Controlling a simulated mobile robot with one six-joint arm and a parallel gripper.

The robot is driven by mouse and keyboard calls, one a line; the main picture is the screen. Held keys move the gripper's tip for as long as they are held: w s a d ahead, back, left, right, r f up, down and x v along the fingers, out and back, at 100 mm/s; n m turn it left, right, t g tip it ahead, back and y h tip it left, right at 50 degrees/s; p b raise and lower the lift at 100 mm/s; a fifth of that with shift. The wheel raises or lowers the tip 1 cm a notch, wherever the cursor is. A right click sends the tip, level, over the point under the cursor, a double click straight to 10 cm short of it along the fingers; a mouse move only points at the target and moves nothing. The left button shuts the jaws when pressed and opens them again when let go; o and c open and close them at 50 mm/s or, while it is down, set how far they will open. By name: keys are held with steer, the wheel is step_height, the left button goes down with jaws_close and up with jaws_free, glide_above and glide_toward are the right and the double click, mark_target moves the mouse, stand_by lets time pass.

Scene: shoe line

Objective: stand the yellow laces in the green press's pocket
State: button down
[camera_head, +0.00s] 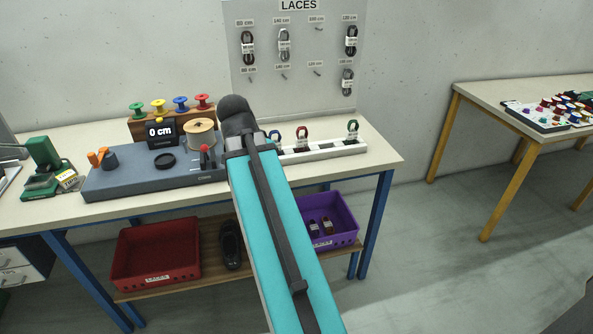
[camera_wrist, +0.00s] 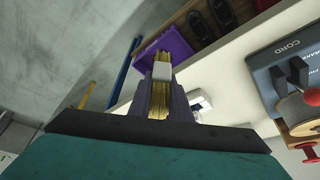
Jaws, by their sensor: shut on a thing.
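My gripper (camera_wrist: 161,98) is shut on the yellow laces (camera_wrist: 159,92), a thin bundle with a white band, in the wrist view. The laces point away from the wrist, held in the air between the two fingers. In the head view my arm hides the gripper and the laces. The green press (camera_head: 43,158) stands at the left end of the bench in the head view, with a yellow and white label by its right side. Its pocket cannot be made out clearly. The press is not in the wrist view.
On the bench (camera_head: 373,150), right of the press, are a grey cord measuring unit (camera_head: 130,183), colored spools (camera_head: 181,104) and a white rack (camera_head: 325,150) with lace bundles. A LACES board (camera_head: 293,60) stands behind. A red crate (camera_head: 155,255) and a purple crate (camera_head: 345,222) are below.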

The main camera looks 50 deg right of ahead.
steer(key=w+a+n+t+y, duration=0.1)
steer(key=w+a+n, duration=0.4)
steer(key=a, duration=0.6)
steer(key=w+a+r+n+t+y, duration=0.1)
steer(key=w+a+n+y, duration=0.1)
steer(key=w+a+n, duration=0.4)
steer(key=w+a+n+t+y, duration=0.1)
steer(key=w+a+n, duration=0.4)
steer(key=a, duration=1.1)
steer(key=shift+w+r+n+t, duration=0.3)
steer(key=shift+w+t, duration=0.2)
steer(key=shift+w, duration=0.85)
steer(key=shift+d, duration=0.1)
